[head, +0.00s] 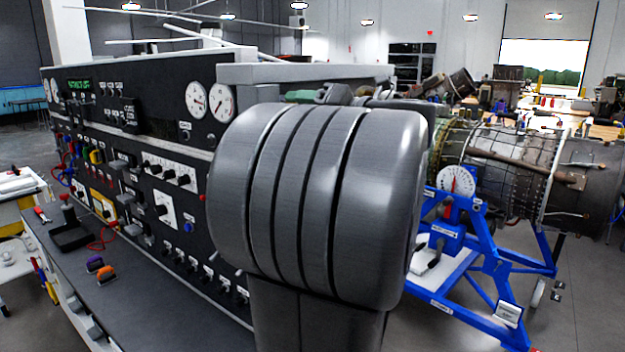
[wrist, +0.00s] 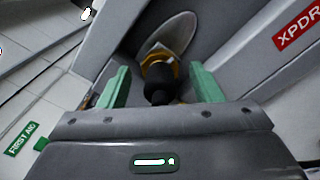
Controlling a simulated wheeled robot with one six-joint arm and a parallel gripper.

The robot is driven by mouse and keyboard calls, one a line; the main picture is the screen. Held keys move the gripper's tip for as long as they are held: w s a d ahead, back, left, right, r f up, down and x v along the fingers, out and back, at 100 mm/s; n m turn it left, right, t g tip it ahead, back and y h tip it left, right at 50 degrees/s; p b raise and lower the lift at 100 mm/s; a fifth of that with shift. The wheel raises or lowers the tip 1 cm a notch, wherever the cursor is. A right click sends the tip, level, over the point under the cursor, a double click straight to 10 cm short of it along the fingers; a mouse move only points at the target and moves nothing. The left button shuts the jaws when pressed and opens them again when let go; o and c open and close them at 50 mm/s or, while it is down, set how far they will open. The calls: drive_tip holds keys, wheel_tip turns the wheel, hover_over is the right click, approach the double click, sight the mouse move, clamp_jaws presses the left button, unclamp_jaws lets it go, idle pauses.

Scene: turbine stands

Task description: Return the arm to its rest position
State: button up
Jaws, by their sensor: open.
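My gripper (wrist: 159,70) shows in the wrist view with its two green fingers apart. A black knob or lever tip (wrist: 157,92) with a yellow-orange collar (wrist: 160,66) appears between the fingers. A grey oval plate (wrist: 176,32) lies behind it. I cannot tell whether the fingers touch the knob; no grip on it shows. In the head view, my grey arm fills the middle and hides part of the console and the engine stand. My fingers cannot be made out clearly there.
A black control console (head: 125,105) with gauges and switches stands at left, its desk (head: 150,318) in front. A turbine engine (head: 500,165) on a blue stand (head: 490,268) is at right. A red XPDR label (wrist: 298,30) and green FIRST AID label (wrist: 22,138) show in the wrist view.

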drive_tip(key=shift+w+a, duration=0.2)
drive_tip(key=shift+a, duration=0.1)
drive_tip(key=shift+s+d, duration=0.1)
drive_tip(key=shift+d, duration=0.05)
